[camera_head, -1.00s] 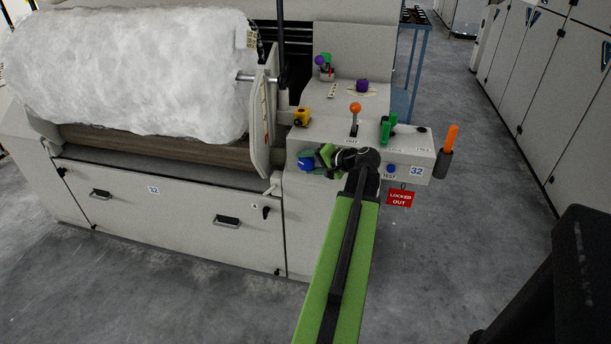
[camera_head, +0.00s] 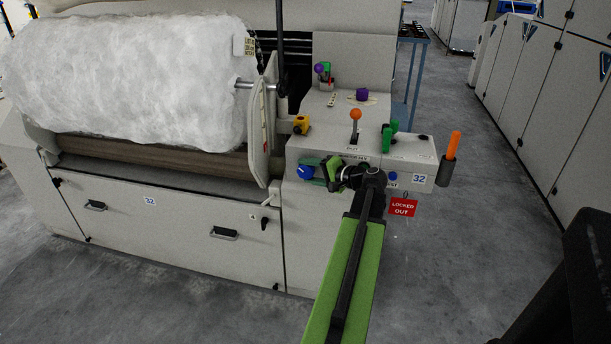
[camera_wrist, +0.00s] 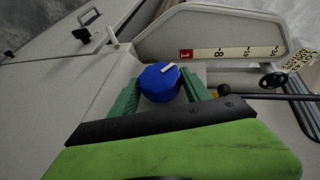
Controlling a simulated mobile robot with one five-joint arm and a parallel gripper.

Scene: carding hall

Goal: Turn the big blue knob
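The big blue knob (camera_head: 305,172) is on the front face of the grey control box, at its left end. In the wrist view the blue knob (camera_wrist: 158,84) is near the centre, with a white pointer mark slanting up to the right. My gripper (camera_head: 314,171) is at the knob, its green fingers apart. In the wrist view one finger is on the left of the knob and one on the right, close to its sides. I cannot tell whether they touch it. The black palm edge hides the fingers' bases.
The box (camera_head: 312,148) also carries an orange-balled lever (camera_head: 355,114), green levers (camera_head: 388,133), a small blue button (camera_head: 392,176) and a red tag (camera_head: 403,207). A yellow part (camera_head: 301,124) sits above the knob. A white fibre roll (camera_head: 130,80) is on the left.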

